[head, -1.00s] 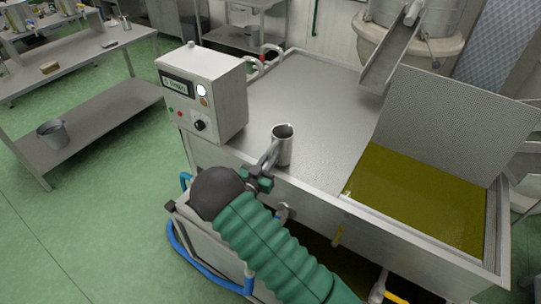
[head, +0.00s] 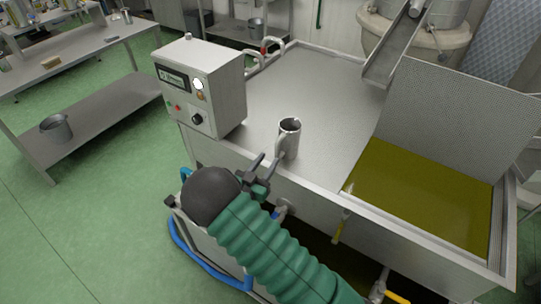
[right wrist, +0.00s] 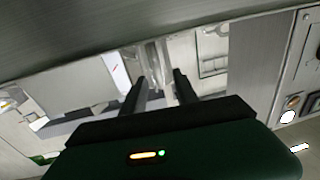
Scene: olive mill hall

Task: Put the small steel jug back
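The small steel jug (head: 290,141) stands upright on the steel top of the machine (head: 310,95), close to its front edge. It looks like an open cylinder with its handle on the left side, facing my gripper. My right gripper (head: 264,168) is just left of and in front of the jug, its two fingers apart with nothing gripped. In the right wrist view the fingers (right wrist: 160,88) are also spread, with a shiny metal shape between and beyond them, probably the jug. My left gripper is not in view.
A control box (head: 202,88) stands left of the jug on the machine. To the right lies an open basin of yellow-green oil (head: 425,195) with a raised perforated lid (head: 450,120). A steel chute (head: 395,50) hangs behind. The middle of the steel top is clear.

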